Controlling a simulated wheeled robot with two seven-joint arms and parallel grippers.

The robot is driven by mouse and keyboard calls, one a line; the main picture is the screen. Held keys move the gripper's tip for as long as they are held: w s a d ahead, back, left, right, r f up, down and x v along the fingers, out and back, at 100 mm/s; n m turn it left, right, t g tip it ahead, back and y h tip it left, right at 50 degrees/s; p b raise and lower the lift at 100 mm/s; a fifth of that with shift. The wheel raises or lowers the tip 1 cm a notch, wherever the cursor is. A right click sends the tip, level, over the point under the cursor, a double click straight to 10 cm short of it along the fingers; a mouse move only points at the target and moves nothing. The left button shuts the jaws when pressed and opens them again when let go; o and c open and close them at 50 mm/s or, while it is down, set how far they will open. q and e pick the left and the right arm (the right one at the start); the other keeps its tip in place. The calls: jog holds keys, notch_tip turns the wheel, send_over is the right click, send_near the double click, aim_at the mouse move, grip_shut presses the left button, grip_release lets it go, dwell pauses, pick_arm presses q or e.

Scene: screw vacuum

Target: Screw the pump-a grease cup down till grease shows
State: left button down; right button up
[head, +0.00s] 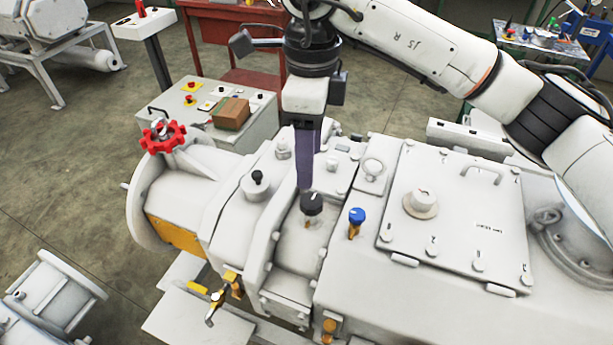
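A white pump (420,285) fills the middle and right of the head view. A black ribbed cap (312,204) with a pale mark on top stands on its narrow middle section. A blue cap on a brass stem (357,216) stands just to its right. I read no label saying which cap is the pump-a grease cup. My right gripper (306,187) points down from above, its dark purple fingers ending at or just behind the black cap. The fingers overlap in this view, so their gap and any contact are hidden. No grease is visible. My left gripper is not in view.
A red handwheel (162,137) and a small black knob (257,178) stand left of the black cap. A bolted cover plate (455,215) lies to the right. Behind is a control box (165,110) bearing a cardboard box (231,114).

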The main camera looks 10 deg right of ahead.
aim_at(311, 200)
notch_tip(311, 200, down, 10)
jog(key=shift+d+p, duration=0.15)
jog(key=shift+p, duration=0.6)
jog(key=c, duration=1.1)
jog(key=shift+o, duration=0.2)
